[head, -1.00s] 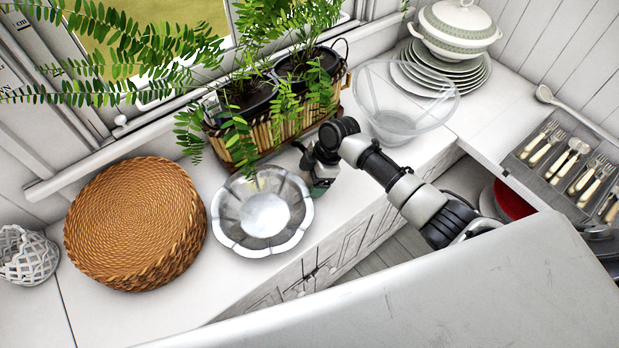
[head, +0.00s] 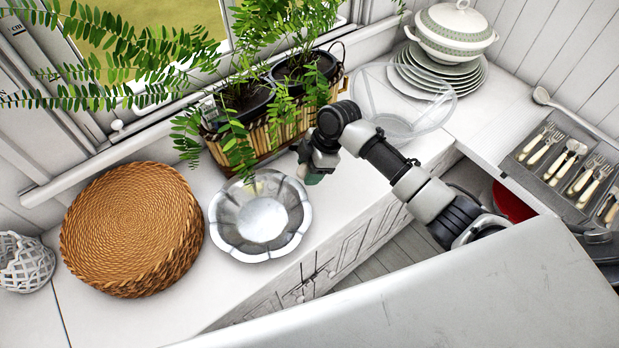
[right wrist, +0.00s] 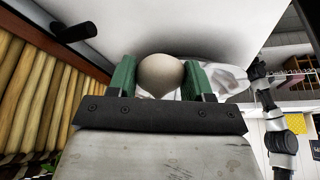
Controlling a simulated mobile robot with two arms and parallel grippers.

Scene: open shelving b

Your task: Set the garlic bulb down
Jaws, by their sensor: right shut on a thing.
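The garlic bulb (right wrist: 161,75) is pale and round. In the right wrist view it sits between the green fingers of my right gripper (right wrist: 160,80), which is shut on it. In the head view my right gripper (head: 313,177) points down over the white counter, just right of the fluted metal bowl and in front of the plant basket. I cannot tell the exact height above the counter. My left gripper is not in view.
The metal bowl (head: 262,218) stands left of the gripper, with round woven mats (head: 130,225) further left. The plant basket (head: 255,143) is behind. A clear glass bowl (head: 398,128) stands to the right. The counter (head: 345,190) has bare room near its front edge.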

